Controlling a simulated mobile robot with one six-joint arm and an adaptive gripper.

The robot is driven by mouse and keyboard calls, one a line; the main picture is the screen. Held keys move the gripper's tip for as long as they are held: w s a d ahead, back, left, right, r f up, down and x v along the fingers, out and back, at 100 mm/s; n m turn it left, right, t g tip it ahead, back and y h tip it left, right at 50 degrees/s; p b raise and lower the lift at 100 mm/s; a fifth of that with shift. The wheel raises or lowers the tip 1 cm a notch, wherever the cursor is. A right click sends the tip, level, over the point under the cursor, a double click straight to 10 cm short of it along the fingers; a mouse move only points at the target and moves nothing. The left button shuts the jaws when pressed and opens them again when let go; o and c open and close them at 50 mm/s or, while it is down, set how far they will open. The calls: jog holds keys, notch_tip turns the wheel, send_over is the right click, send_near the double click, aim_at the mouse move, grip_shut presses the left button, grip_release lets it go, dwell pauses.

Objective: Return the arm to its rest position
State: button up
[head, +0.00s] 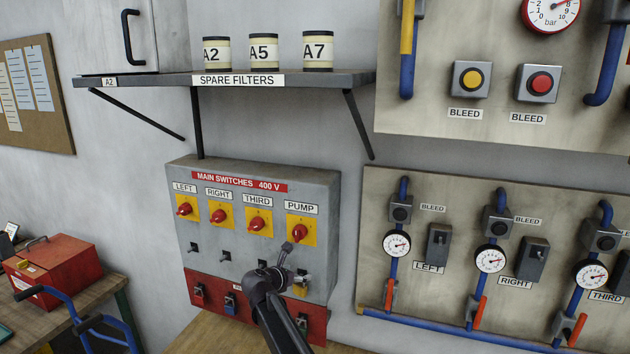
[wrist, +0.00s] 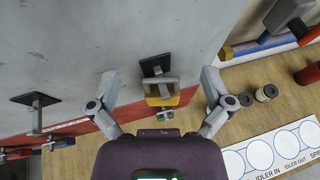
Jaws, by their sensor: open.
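My gripper (head: 291,263) is in front of the lower right of the grey main switch panel (head: 335,200). In the wrist view my gripper (wrist: 160,82) has its two fingers spread wide. Between and beyond them is a yellow padlock (wrist: 176,98) at a small metal hasp (wrist: 156,68). The fingers appear apart from it; the remaining distance is hard to tell. The yellow padlock (head: 300,290) shows just below my gripper in the head view. My dark arm reaches up from the bottom edge and covers part of the panel's red lower strip (head: 255,308).
A shelf (head: 150,80) with spare filter cans juts out above the panel. A valve board (head: 450,210) with blue pipes stands right. A red toolbox (head: 58,266) sits on the bench at left. The wrist view shows a wooden bench (wrist: 240,120) with a labelled white sheet (wrist: 265,158).

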aim_at(304, 259)
jog(key=shift+r+p, duration=1.45)
jog(key=shift+r, duration=0.5)
jog(key=shift+r+p, duration=0.45)
jog(key=shift+f, duration=0.1)
